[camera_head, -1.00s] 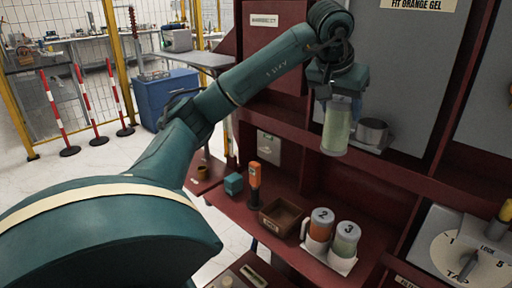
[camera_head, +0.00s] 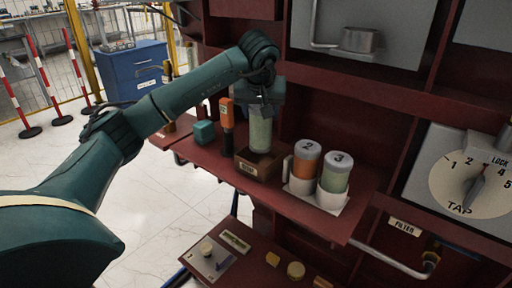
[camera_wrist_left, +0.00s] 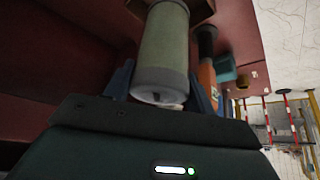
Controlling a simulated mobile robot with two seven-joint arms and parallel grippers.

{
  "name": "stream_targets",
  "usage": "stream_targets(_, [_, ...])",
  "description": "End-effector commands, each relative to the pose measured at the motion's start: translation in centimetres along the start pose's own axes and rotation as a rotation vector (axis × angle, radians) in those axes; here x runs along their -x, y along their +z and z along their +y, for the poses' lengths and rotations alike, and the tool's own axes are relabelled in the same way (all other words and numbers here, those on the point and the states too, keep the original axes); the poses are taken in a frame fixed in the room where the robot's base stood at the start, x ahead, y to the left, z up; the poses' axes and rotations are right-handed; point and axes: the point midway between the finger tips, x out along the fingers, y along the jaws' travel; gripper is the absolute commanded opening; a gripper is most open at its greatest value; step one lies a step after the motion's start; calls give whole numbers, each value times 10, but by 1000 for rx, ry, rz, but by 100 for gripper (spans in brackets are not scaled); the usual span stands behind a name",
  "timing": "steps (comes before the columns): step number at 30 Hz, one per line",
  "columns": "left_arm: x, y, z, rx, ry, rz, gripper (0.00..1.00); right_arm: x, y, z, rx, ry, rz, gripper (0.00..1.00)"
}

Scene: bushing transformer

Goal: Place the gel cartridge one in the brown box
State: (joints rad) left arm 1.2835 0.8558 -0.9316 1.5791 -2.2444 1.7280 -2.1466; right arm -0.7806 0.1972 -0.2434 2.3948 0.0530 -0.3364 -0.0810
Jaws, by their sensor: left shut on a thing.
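My left gripper (camera_head: 263,97) is shut on the gel cartridge (camera_head: 260,132), a pale green cylinder held upright. In the head view its lower end is at the brown box (camera_head: 259,167), an open box on the red shelf. Whether it touches the box floor is hidden by the front wall. In the left wrist view the cartridge (camera_wrist_left: 164,45) sits between the two blue fingers (camera_wrist_left: 165,88), with part of the brown box (camera_wrist_left: 199,11) beyond it. My right gripper is not in view.
Cartridges 2 (camera_head: 306,158) and 3 (camera_head: 336,172) stand in a white holder (camera_head: 318,194) right of the box. An orange tool (camera_head: 227,121) and a teal block (camera_head: 204,132) stand left of it. A tap dial panel (camera_head: 468,178) is at the right.

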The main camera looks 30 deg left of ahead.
Motion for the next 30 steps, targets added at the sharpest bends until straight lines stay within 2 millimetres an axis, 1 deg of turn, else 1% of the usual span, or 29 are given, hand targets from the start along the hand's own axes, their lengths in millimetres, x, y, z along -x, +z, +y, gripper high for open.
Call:
stream_targets(1, [-9,5,0,0,0,0,25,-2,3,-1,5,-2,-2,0])
stream_targets(3, [-16,9,0,0,0,2,25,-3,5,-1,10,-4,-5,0])
stream_targets(8, [-24,14,0,1,2,3,25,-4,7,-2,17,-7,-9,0])
stream_targets(12, [-42,24,0,1,0,1,25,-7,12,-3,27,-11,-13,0])
stream_targets(15, [-52,30,0,1,2,1,25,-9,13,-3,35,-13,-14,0])
stream_targets(26, [-54,31,0,1,2,3,25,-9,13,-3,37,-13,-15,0])
stream_targets(27, [-55,32,0,0,1,2,57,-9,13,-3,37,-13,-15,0])
stream_targets(30, [-55,32,0,0,1,1,65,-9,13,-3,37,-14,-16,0])
